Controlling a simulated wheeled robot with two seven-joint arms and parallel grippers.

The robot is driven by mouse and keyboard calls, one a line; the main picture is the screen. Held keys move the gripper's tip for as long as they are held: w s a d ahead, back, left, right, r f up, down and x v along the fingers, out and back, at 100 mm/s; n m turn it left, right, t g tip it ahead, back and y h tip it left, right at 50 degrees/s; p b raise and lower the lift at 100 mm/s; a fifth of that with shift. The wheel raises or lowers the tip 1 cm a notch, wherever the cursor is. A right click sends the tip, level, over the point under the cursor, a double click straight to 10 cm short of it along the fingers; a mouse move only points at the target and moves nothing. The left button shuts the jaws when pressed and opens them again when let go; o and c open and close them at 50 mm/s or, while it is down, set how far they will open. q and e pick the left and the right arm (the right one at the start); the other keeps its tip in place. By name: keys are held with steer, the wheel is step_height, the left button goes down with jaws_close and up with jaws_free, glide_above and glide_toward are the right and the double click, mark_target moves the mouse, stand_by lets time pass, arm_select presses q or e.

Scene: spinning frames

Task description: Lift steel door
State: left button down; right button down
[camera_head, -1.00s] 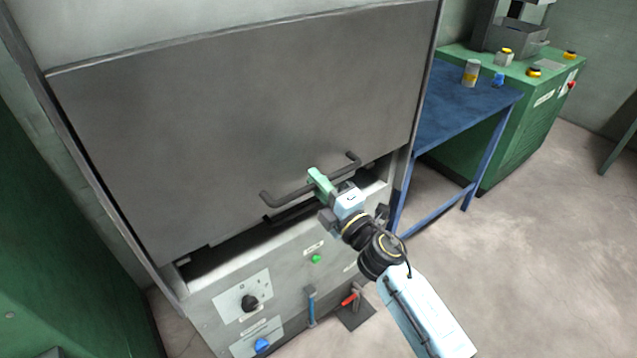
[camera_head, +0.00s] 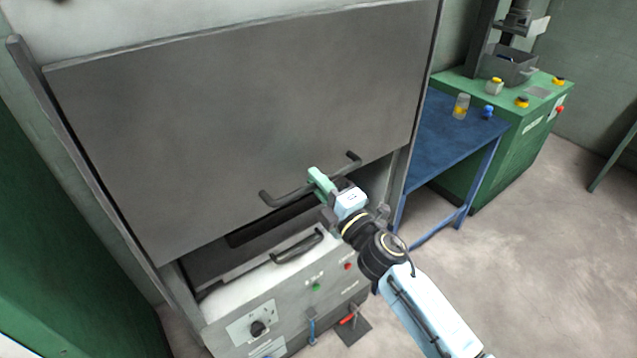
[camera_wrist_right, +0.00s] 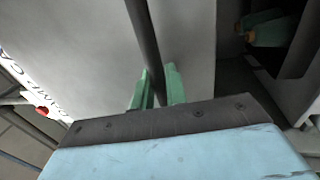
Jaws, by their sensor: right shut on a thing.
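The grey steel door (camera_head: 235,125) fills the upper left of the head view, with a dark gap below its lower edge. A dark bar handle (camera_head: 285,196) runs along the door near that edge. My right gripper (camera_head: 320,182), with green fingers, is shut on the right part of this handle. In the right wrist view, the handle bar (camera_wrist_right: 143,40) passes between the two green fingers (camera_wrist_right: 158,88). My left gripper is not in view.
A blue table (camera_head: 440,140) with a jar (camera_head: 461,106) and a green machine (camera_head: 500,160) stand to the right. Open floor lies at the lower right.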

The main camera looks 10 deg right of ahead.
steer(key=shift+r+p, duration=0.4)
steer(key=shift+r, duration=0.3)
steer(key=c, duration=1.5)
jaws_free()
steer(key=shift+s+f, duration=0.1)
steer(key=b+v, duration=0.2)
steer(key=v, duration=1.1)
steer(key=shift+s, duration=0.1)
